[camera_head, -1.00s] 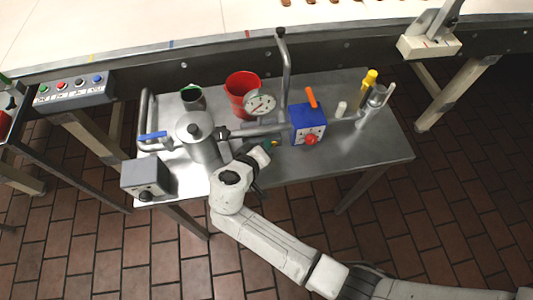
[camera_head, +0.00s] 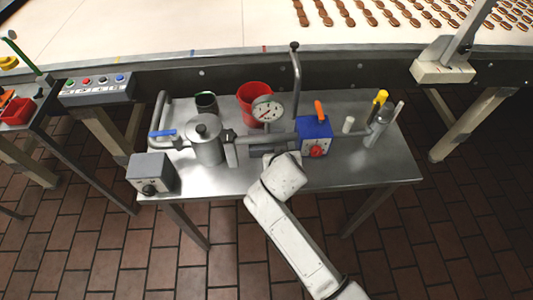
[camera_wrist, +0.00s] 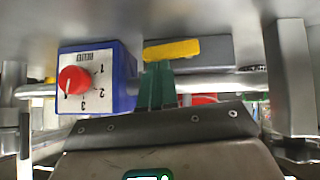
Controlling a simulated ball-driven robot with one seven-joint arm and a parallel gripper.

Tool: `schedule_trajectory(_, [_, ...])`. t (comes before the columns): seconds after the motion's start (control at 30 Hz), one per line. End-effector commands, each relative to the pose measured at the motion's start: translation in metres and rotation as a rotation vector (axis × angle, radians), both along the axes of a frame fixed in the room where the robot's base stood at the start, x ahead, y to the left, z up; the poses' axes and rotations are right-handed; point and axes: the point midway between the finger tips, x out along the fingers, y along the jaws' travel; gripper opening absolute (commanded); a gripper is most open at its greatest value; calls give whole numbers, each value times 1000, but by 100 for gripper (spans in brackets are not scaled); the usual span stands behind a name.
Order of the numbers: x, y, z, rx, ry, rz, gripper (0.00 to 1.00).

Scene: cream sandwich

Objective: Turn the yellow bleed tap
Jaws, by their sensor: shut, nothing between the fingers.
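A yellow bar (camera_wrist: 172,50), which looks like the bleed tap's handle, lies crosswise in the wrist view, just beyond my fingertips. It is hidden behind my arm in the head view. My gripper (camera_wrist: 157,68) shows as two dark green fingers pressed together, with nothing between them. Their tips reach the bar's near edge in the picture; I cannot tell whether they touch it. The blue box (camera_wrist: 96,78) with a red numbered knob (camera_wrist: 75,80) is left of the fingers; in the head view the box (camera_head: 314,130) is right of my wrist.
A grey pipe (camera_wrist: 215,82) runs behind the fingers. On the steel table (camera_head: 350,165) stand a lidded pot (camera_head: 207,145), a red bucket (camera_head: 252,92), a round gauge (camera_head: 267,110) and a grey knob box (camera_head: 150,174). Another yellow handle (camera_head: 380,97) stands at right.

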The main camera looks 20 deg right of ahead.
Motion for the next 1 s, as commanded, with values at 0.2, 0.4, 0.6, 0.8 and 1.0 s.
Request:
schedule_trajectory(0.2, [-1, -4, -3, -2, 2, -3, 0])
schedule_trajectory(0.4, [-2, -5, -4, -4, 4, -4, 0])
schedule_trajectory(0.6, [-2, -5, -4, -4, 5, -5, 0])
schedule_trajectory(0.8, [-2, -6, -3, -5, 5, -5, 0])
schedule_trajectory(1.0, [3, -9, 15, -4, 3, -5, 0])
